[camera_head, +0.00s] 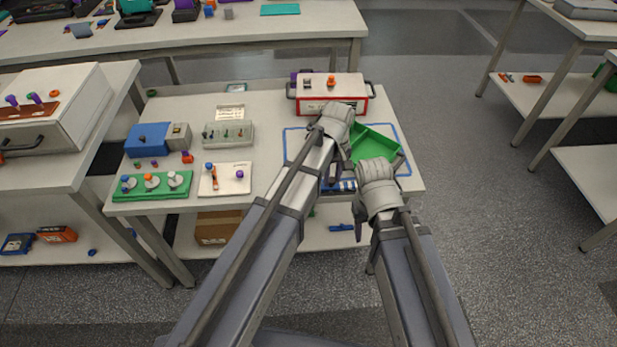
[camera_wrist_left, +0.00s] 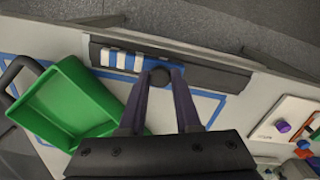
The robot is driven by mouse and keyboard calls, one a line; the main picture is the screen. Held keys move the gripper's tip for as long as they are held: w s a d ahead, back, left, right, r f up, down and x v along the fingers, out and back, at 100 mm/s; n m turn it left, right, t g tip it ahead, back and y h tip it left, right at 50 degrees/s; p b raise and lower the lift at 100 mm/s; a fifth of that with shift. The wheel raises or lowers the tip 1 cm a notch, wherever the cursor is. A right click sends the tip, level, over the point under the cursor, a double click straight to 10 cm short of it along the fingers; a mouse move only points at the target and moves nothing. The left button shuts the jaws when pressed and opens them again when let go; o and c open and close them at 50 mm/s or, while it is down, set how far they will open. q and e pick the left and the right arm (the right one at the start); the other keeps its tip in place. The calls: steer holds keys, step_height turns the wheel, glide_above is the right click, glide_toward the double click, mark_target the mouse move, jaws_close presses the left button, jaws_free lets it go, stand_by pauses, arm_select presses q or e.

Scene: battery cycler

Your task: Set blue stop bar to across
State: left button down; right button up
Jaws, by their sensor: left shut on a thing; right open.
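A white plate (camera_head: 232,178) at the front middle of the table carries an upright-lying orange bar (camera_head: 214,178) with a blue knob (camera_head: 209,166) at its far end, and a separate purple knob (camera_head: 240,174). The plate (camera_wrist_left: 270,131) shows partly at the right in the left wrist view. My right gripper (camera_head: 362,230) is open near the table's front edge.
A green tray (camera_head: 374,145) lies inside a blue outline, beside my left wrist. A red and white box (camera_head: 331,93) stands behind it. A green base with round knobs (camera_head: 151,186) and a grey switch block (camera_head: 228,134) stand left and behind the plate.

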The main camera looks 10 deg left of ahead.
mark_target(339, 185)
arm_select(q)
steer(key=shift+w+d, duration=0.15)
steer(key=shift+d, duration=0.35)
steer(key=shift+w+d, duration=0.15)
steer(key=shift+d, duration=0.35)
steer(key=c, duration=0.6)
jaws_free()
steer(key=shift+d, duration=0.1)
steer(key=shift+r, duration=0.1)
steer(key=shift+r+p, duration=0.45)
steer(key=shift+p, duration=0.15)
step_height(339, 185, up, 7)
steer(key=p, duration=0.6)
steer(key=shift+p, duration=0.35)
steer(key=shift+f, duration=0.15)
